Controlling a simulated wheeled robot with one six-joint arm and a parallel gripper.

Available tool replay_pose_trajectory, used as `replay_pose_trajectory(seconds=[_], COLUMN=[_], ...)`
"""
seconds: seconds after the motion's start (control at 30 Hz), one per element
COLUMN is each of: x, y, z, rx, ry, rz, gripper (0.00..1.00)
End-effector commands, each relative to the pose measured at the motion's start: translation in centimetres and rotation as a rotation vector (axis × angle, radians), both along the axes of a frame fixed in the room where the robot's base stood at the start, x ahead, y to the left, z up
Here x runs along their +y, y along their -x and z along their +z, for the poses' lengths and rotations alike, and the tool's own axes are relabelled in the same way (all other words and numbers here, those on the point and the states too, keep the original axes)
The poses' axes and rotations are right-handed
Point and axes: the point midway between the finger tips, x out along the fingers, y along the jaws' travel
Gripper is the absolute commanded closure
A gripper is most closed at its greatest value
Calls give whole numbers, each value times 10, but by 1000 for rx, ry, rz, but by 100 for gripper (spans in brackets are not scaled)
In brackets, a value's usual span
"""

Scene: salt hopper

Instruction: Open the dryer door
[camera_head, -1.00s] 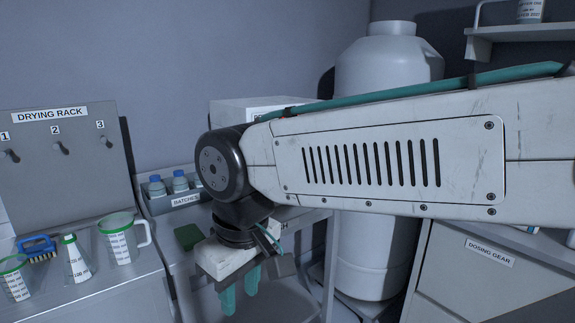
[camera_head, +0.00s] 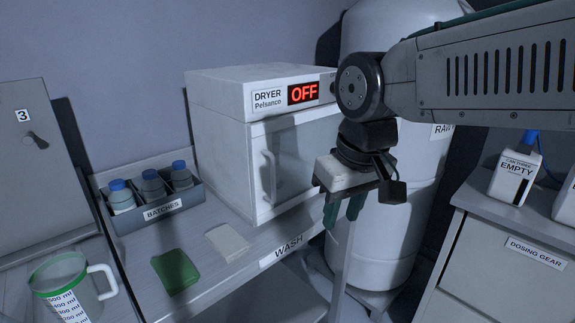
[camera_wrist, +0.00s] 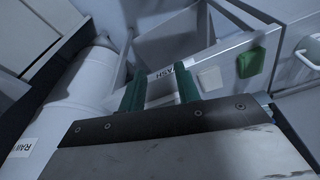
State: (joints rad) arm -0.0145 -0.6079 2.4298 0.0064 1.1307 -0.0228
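The dryer (camera_head: 222,135) is a white box on the wash bench, with a red OFF display (camera_head: 303,92) on its top panel. Its front door (camera_head: 310,150) has a dark window and looks shut. A pale vertical handle (camera_head: 269,178) is on the door's left side. My gripper (camera_head: 344,212) hangs fingers down in front of the dryer's right side, apart from the handle and to its right. Its two teal fingers are spread with nothing between them, also in the wrist view (camera_wrist: 160,88). The gripper and wrist cover the door's right edge. The dryer is not recognisable in the wrist view.
A batches tray (camera_head: 150,212) with blue-capped bottles stands left of the dryer. A green cloth (camera_head: 175,271) and a pale cloth (camera_head: 228,242) lie in front. A big white tank (camera_head: 385,250) stands right. A jug (camera_head: 68,290) is front left.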

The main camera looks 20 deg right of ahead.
Motion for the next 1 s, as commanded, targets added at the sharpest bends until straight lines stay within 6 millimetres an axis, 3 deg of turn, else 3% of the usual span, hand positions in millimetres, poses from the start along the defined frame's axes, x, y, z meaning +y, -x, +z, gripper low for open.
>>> replay_pose_trajectory(seconds=[0.03, 0.2, 0.3, 0.4, 0.57, 1.0], x=[3, 12, 17, 21, 23, 25], y=[-29, -119, -161, -189, -209, -233], z=[8, 28, 33, 36, 33, -26], rx=[-19, -109, -153, -182, -202, -201], ry=[-2, -8, -10, -11, -12, -12], rz=[12, 49, 67, 77, 83, 82], gripper=[67, 67, 67, 67, 67, 67])
